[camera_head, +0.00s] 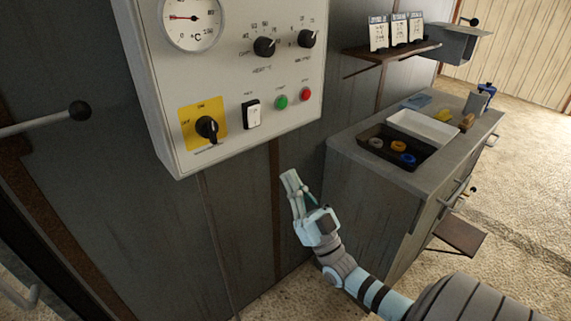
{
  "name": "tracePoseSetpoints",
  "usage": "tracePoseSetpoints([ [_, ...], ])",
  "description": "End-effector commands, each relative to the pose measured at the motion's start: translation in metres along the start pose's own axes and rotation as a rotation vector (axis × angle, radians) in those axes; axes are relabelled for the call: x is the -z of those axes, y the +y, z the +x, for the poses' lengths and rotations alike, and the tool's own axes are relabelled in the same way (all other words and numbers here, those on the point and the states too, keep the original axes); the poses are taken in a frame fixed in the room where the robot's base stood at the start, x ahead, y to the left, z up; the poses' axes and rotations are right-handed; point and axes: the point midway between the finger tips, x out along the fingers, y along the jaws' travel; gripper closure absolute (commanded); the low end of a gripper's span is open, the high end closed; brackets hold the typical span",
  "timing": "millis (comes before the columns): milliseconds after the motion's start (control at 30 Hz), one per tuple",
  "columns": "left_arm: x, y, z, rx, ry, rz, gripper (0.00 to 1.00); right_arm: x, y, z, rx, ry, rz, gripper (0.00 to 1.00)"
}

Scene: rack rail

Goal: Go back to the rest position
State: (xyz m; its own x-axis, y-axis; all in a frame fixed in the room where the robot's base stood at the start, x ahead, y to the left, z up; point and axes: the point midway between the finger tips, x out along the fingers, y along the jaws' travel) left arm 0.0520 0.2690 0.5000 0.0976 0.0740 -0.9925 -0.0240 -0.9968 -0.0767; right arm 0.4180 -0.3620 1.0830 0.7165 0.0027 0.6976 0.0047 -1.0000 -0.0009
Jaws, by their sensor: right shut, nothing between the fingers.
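My right gripper (293,182) is shut and empty. It is in the air below the control panel (225,122), to the left of the grey cabinet (372,205). It touches nothing that I can see. My right arm comes in from the lower right. My left gripper is not in view.
The panel carries a gauge (192,18), black knobs (264,47), a yellow-backed switch (206,127), and green (281,102) and red (306,94) buttons. On the cabinet lie a black tray (377,157) with rings and a white tray (424,127). A shelf (393,55) holds cards.

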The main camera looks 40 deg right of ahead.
Motion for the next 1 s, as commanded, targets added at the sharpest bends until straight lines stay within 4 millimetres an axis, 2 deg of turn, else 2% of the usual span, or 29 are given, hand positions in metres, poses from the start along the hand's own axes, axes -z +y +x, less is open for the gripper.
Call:
tracePoseSetpoints([
  [133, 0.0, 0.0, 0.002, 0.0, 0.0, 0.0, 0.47, -0.001, 0.0, -0.008, -0.001, 0.0, -0.001, 1.0],
  [633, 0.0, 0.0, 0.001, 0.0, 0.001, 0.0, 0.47, 0.0, 0.0, -0.007, -0.001, 0.0, -0.001, 1.0],
  [733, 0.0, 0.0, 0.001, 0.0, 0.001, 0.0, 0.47, -0.011, -0.001, -0.008, 0.005, -0.049, -0.003, 1.0],
  [767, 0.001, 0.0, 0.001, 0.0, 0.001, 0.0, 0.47, -0.021, -0.002, -0.01, 0.011, -0.089, -0.012, 1.0],
  [867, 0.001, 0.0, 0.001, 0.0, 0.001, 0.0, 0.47, -0.076, 0.005, -0.035, 0.026, -0.311, -0.07, 1.0],
  [900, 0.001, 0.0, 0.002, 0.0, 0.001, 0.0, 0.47, -0.106, 0.011, -0.056, 0.024, -0.431, -0.099, 1.0],
  [967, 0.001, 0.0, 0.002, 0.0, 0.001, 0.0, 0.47, -0.152, 0.019, -0.101, 0.013, -0.631, -0.138, 1.0],
  [1000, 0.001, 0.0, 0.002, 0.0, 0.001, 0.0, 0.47, -0.179, 0.024, -0.138, 0.003, -0.771, -0.16, 1.0],
])
